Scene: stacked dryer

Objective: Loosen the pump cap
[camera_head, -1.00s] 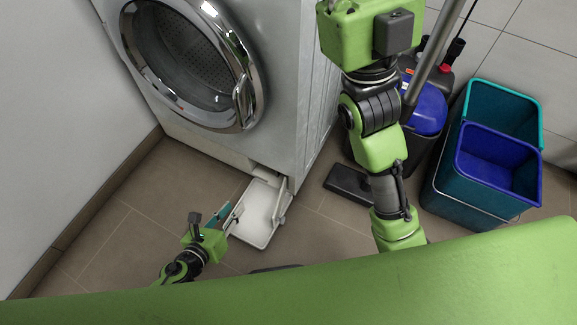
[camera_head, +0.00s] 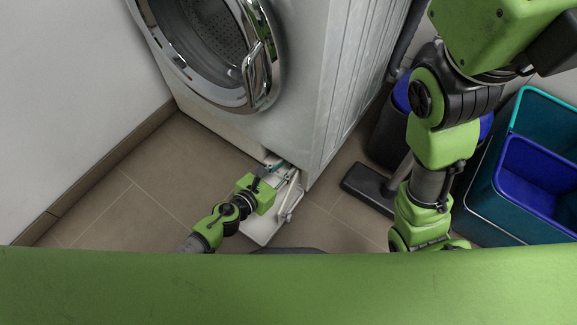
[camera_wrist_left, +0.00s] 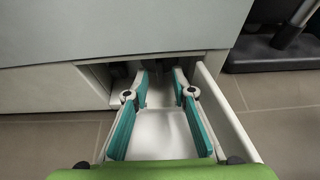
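The white machine (camera_head: 320,100) has a low opening at its front bottom corner, with a white tray-like flap (camera_head: 262,228) reaching out from it over the floor. My left gripper (camera_head: 278,170) is above this tray, its fingers pointing into the opening. In the left wrist view its teal fingers (camera_wrist_left: 159,82) are spread apart with a gap between them, and nothing is held. The fingertips are at the mouth of the dark opening (camera_wrist_left: 120,72). I cannot make out the pump cap there; it is in shadow or hidden. My right gripper is out of view.
The tray's side wall (camera_wrist_left: 226,112) stands close right of the fingers. The round door (camera_head: 215,45) is shut above. A dark floor nozzle (camera_head: 368,187) and blue and teal buckets (camera_head: 540,170) stand on the right. Tiled floor (camera_head: 120,195) on the left is clear.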

